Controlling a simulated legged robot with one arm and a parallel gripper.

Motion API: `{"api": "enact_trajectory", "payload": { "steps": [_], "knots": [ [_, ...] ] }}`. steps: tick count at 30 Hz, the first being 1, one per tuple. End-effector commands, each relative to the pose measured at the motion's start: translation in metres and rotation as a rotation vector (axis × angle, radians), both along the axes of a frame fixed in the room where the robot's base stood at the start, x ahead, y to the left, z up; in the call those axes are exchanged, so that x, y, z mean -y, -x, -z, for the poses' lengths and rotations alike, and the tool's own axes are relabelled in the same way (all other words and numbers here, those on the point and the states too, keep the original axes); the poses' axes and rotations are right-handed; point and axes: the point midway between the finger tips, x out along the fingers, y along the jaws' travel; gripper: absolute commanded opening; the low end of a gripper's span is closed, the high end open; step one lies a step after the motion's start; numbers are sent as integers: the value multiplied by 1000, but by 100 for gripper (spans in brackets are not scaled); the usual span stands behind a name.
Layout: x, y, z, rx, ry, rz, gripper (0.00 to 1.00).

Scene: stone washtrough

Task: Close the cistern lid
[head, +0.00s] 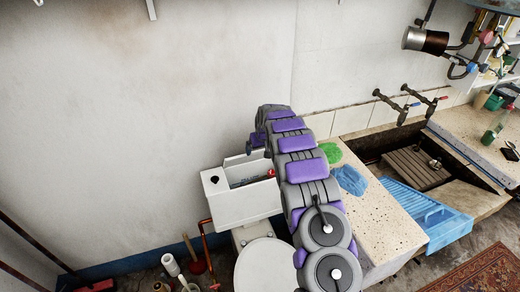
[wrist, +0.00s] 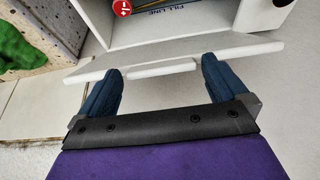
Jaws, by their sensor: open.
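The white cistern (head: 240,205) stands against the wall behind the toilet, and its top is open. Its raised lid (head: 237,159) shows as a thin white strip along the back edge, partly hidden by my arm. In the wrist view the lid (wrist: 235,54) crosses in front of the open cistern, with a small raised lip (wrist: 150,70) near its edge. My gripper (wrist: 163,66) is open, its two blue fingers spread either side of the lip, at or very near the lid's edge; contact cannot be told. Inside are a red fitting (wrist: 122,7) and a fill-line label.
A speckled stone counter (head: 375,225) with a green sponge-like item (head: 331,152) and a blue cloth (head: 350,180) lies right of the cistern. A blue washboard (head: 432,217) and the trough are further right. A copper pipe (head: 203,238) runs at the cistern's left.

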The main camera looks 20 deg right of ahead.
Motion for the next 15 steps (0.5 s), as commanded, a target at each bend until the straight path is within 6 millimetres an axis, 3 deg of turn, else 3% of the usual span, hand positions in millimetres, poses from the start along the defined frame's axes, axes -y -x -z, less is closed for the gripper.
{"api": "enact_trajectory", "payload": {
  "steps": [8,15],
  "knots": [
    [0,0,1,0,0,0,100],
    [0,0,1,0,0,-1,79]
  ]
}}
